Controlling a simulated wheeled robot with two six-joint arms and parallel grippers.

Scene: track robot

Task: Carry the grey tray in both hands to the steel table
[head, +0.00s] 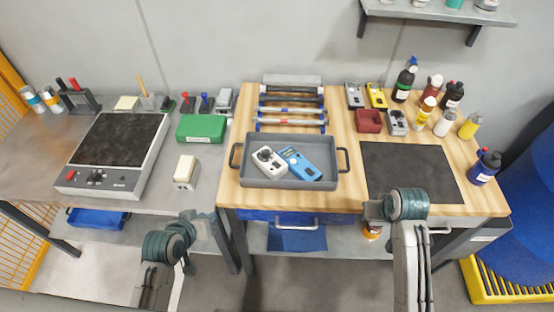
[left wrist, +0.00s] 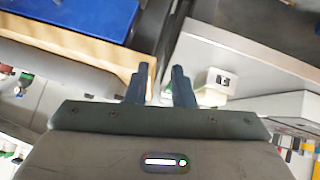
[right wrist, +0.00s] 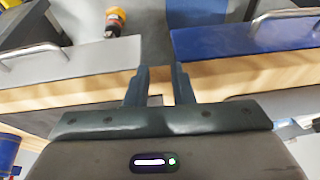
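The grey tray (head: 290,184) sits on the wooden bench, with a dark handle at each end. It holds a white meter (head: 268,161) and a blue meter (head: 303,164). The steel table (head: 150,197) adjoins the bench on the left. My left gripper (head: 212,232) is low in front of the gap between table and bench, apart from the tray; its fingers are spread and empty in the left wrist view (left wrist: 164,88). My right gripper (head: 372,209) is by the bench's front edge, right of the tray; its fingers are spread and empty in the right wrist view (right wrist: 158,88).
The steel table carries a hot plate (head: 122,140), a green box (head: 202,128) and a small white device (head: 186,171). A dark mat (head: 410,172) and several bottles are on the right of the bench. A blue drum (head: 535,190) stands at far right.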

